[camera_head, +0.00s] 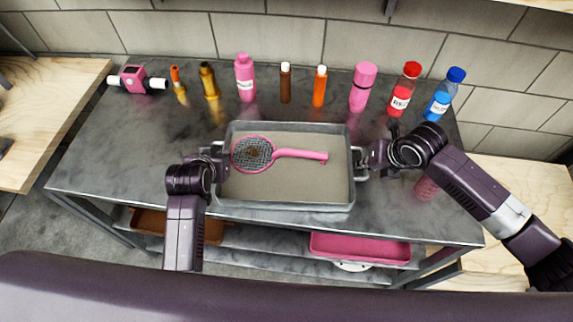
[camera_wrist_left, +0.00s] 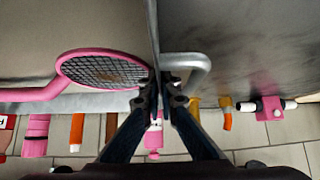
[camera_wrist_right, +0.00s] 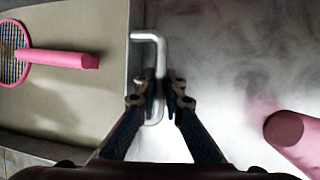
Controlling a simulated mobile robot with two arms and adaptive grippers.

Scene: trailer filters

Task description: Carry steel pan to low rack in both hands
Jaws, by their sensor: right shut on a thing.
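The steel pan (camera_head: 338,203) is a wide, shallow grey tray on the dark table, with a wire handle at each end. A pink mesh strainer (camera_head: 300,154) lies in it. My right gripper (camera_head: 366,160) is shut on the right-hand handle (camera_wrist_right: 147,37). My left gripper (camera_head: 223,158) is at the left end of the pan. In the left wrist view its fingertips are close together beside the pan wall and the left handle (camera_wrist_left: 208,72); whether they grip is unclear. A low rack (camera_head: 268,238) shows below the table's front edge.
The low rack bears a pink tray (camera_head: 360,247) and a brown tray (camera_head: 150,222). Several bottles, such as a blue one (camera_head: 443,95), and a pink device (camera_head: 136,80) line the table's back. A pink item (camera_head: 427,187) stands near my right forearm.

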